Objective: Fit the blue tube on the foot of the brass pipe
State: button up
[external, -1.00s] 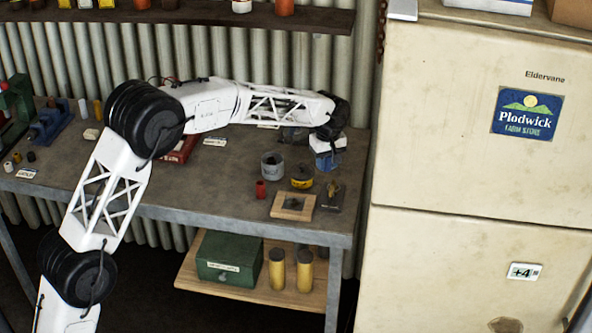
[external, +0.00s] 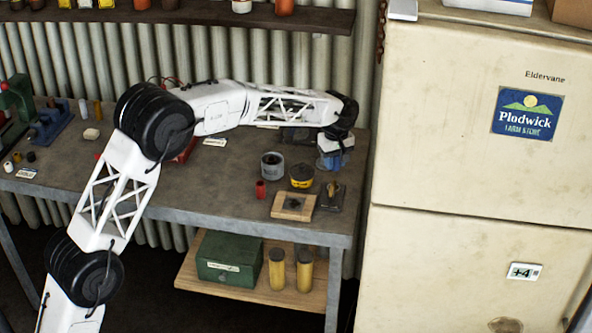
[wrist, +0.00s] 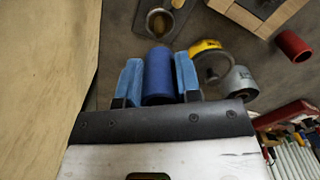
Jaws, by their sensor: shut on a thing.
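My gripper (wrist: 158,82) is shut on the blue tube (wrist: 158,72), a dark blue cylinder between two light blue fingers in the wrist view. In the external view my gripper (external: 331,160) is above the right end of the bench; the tube cannot be told apart from the fingers there. A brass-coloured upright piece, seemingly the brass pipe (external: 333,188), stands on a dark plate (external: 326,204) near the bench's front right. In the wrist view a round brass-coloured opening (wrist: 160,22) shows beyond the tube, apart from it. The pipe's foot is not clear.
Left of the plate are a wooden block (external: 293,206), a yellow tin (external: 301,176), a grey cup (external: 272,165) and a red cylinder (external: 261,189). A cream fridge (external: 470,150) stands close on the right. The front middle of the bench is clear.

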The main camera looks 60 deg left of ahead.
aim_at(335, 180)
jog(key=shift+f, duration=1.7)
jog(key=shift+f, duration=2.2)
dwell(2.0)
jog(key=o, duration=1.4)
jog(key=shift+r, duration=0.25)
jog(key=shift+r, duration=3.25)
